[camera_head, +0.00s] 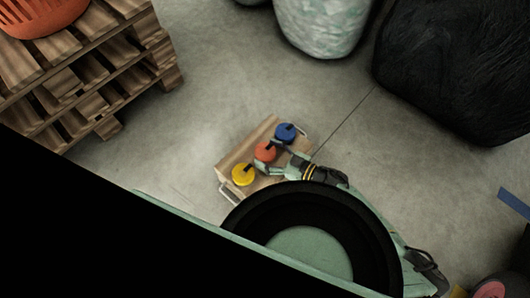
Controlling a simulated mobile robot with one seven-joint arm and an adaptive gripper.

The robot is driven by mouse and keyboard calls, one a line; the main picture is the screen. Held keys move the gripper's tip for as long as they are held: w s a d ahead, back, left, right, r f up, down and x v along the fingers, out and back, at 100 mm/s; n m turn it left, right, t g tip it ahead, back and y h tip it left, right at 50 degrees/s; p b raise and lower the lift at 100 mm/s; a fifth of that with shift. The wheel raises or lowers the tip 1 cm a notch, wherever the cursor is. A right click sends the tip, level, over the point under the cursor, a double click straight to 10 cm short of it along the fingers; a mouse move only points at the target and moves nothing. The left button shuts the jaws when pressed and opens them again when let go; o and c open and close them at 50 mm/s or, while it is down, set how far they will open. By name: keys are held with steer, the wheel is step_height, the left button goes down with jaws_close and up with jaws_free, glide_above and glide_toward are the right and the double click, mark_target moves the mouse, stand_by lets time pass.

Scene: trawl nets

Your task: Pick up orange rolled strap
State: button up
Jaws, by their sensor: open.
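The orange rolled strap (264,151) sits on a small wooden board (236,157) on the floor, between a blue rolled strap (285,132) above right and a yellow rolled strap (243,175) below left. My gripper (267,157) is open, with its fingers right at the orange strap and overlapping it in the view. I cannot tell whether the fingers touch it. The lower right part of the board is hidden behind my arm.
Stacked wooden pallets (85,75) with an orange basket (42,14) stand at upper left. A pale patterned sack (320,25) and a large black bundle (455,65) are at the top and upper right. Bare concrete floor surrounds the board. The board has metal handles at its ends.

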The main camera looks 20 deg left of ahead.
steer(key=c, duration=1)
steer(key=shift+c, duration=0.2)
